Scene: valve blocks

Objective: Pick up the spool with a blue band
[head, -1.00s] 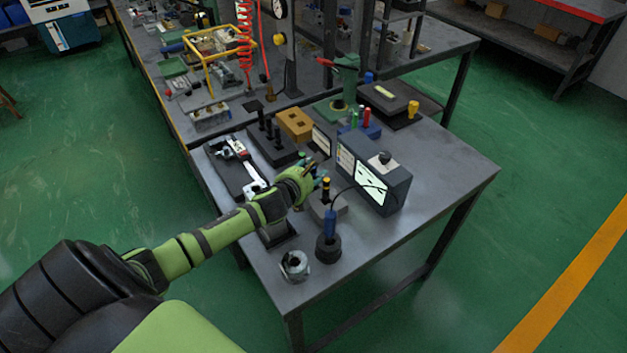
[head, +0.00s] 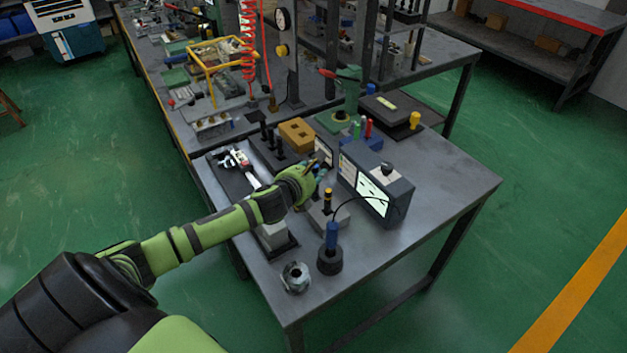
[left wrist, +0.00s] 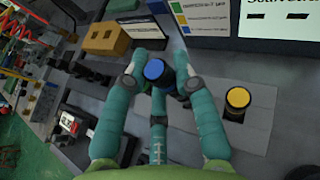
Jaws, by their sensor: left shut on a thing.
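In the left wrist view the blue-topped spool (left wrist: 155,70) stands between the teal fingers of my left gripper (left wrist: 160,78). The fingers close around it from both sides and below in the picture, and they hide most of its body. In the head view my left gripper (head: 318,170) is over the bench behind the grey block, shut on the spool, which is mostly hidden there. A spool with a yellow band (left wrist: 237,98) stands in the grey block (left wrist: 225,125), apart from the fingers. It also shows in the head view (head: 327,196). My right gripper is not in view.
A meter box (head: 378,190) with a lit screen stands close right of my left gripper. A blue-handled tool in a black round holder (head: 329,258) and a metal nut (head: 295,277) are nearer the front. A tan block (head: 297,133) sits behind.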

